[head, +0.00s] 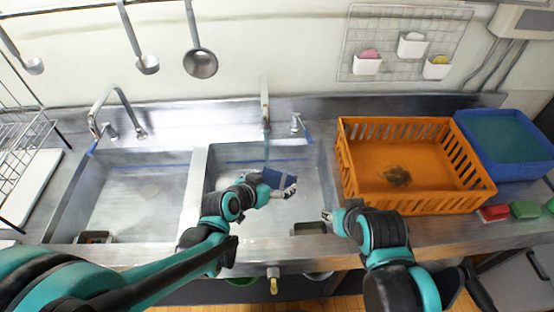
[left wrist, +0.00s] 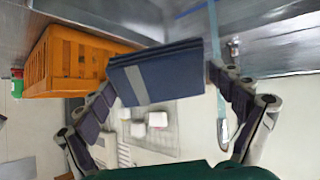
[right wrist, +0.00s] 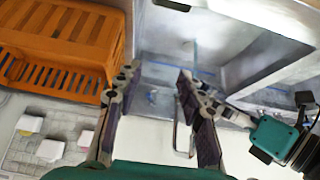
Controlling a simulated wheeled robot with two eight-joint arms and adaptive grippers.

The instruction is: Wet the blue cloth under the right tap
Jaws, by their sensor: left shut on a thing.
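The blue cloth (head: 279,178) is a folded block with a paler band. My left gripper (head: 284,187) is shut on it and holds it over the right basin. In the left wrist view the cloth (left wrist: 160,75) sits between the two fingers. The right tap (head: 265,103) stands behind the right basin. A thin bluish streak below its spout looks like running water; the cloth is close to it, but I cannot tell if they touch. My right gripper (head: 328,215) is by the basin's front right corner; the right wrist view shows its fingers (right wrist: 155,92) apart and empty.
An orange crate (head: 345,165) with a brown item inside stands right of the basin. A blue tub (head: 490,178) and red and green sponges are beyond it. The left basin (head: 125,205) has its own tap (head: 110,105). Ladles hang on the wall.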

